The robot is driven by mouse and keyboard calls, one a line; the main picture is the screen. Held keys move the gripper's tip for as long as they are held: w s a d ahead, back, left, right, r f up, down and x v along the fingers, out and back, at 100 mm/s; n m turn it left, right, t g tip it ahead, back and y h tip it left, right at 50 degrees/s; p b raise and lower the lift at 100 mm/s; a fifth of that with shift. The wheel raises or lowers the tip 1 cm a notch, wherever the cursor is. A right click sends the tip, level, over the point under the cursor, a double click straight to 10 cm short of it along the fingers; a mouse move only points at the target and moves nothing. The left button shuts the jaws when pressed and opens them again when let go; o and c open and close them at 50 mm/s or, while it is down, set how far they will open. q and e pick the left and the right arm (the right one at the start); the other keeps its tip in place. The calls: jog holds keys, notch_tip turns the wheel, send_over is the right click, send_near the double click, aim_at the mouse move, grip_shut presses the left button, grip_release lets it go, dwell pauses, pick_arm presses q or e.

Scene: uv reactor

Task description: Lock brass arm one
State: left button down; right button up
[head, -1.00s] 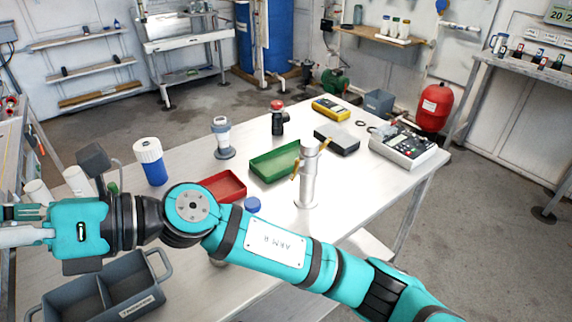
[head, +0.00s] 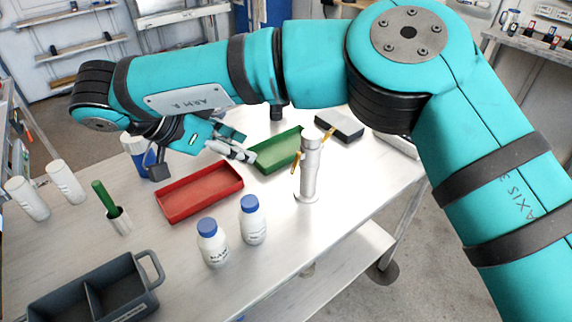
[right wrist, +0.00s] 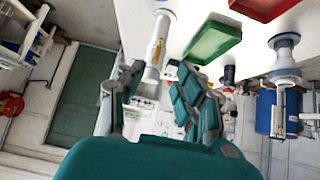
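The silver upright cylinder (head: 309,178) stands on the table, right of the green tray. One brass arm (head: 328,134) sticks out at its upper right, tilted. Another brass arm (head: 297,162) hangs on its left side. A brass piece (right wrist: 157,50) shows on the cylinder (right wrist: 152,72) in the right wrist view; I cannot tell which arm it is. My right gripper (head: 244,147) is open and empty, left of the cylinder and apart from it, above the trays. In the right wrist view its fingers (right wrist: 160,75) are spread, with the cylinder beyond them. My left gripper is not in view.
A red tray (head: 201,216) and a green tray (head: 278,165) lie left of the cylinder. Two blue-capped bottles (head: 253,228) stand in front. A grey divided caddy (head: 148,293) is at the near left. My right arm spans the upper view and hides the table's back.

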aim_at(292, 170)
jog(key=p+x, duration=0.1)
jog(key=x, duration=1.4)
jog(key=shift+p, duration=0.4)
jog(key=shift+c, duration=0.4)
grip_shut()
